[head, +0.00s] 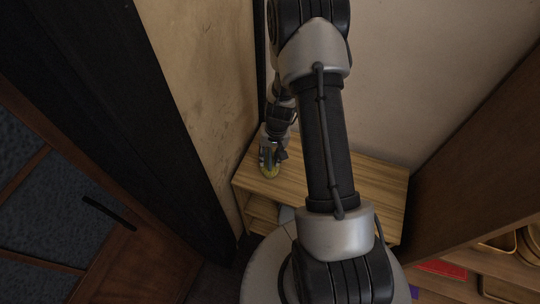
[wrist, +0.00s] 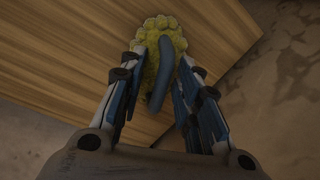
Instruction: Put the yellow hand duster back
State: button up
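The yellow hand duster (wrist: 160,28) has a knobbly yellow head and a dark blue curved handle (wrist: 186,82). In the wrist view it lies along and between the fingers of my gripper (wrist: 158,62), over the wooden top. In the head view my gripper (head: 272,153) points down over the left part of the low wooden unit (head: 374,183), with the yellow of the duster (head: 269,172) at its tips. The fingers stand on either side of the duster. I cannot tell whether they press on it, or whether it touches the top.
A clay wall (head: 203,70) rises close on the left of the unit, and a pale wall stands behind it. A dark door (head: 60,225) is at the left. A brown shelf unit (head: 490,165) with several items stands at the right. The unit's top right of my gripper looks bare.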

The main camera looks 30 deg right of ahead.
jog(key=s+a+r+n+t+p, duration=0.1)
jog(key=a+r+p, duration=0.1)
jog(key=r, duration=0.8)
jog(key=s+a+r+n+p, duration=0.1)
jog(key=s+a+r, duration=0.1)
jog(key=r, duration=0.9)
jog(key=s+a+r+n+t+p, duration=0.1)
jog(key=a+r+p, duration=0.15)
jog(key=r, duration=0.75)
jog(key=s+a+r+n+t, duration=0.1)
jog(key=s+a+r, duration=0.1)
jog(key=s+r, duration=0.3)
jog(key=s+a+r+n+t+h, duration=0.1)
jog(key=s+a+r, duration=0.2)
jog(key=s+r, duration=0.3)
jog(key=s, duration=0.4)
jog(key=shift+s+a+n+b, duration=0.2)
jog(key=shift+a+n+b, duration=0.15)
jog(key=shift+n+b, duration=0.05)
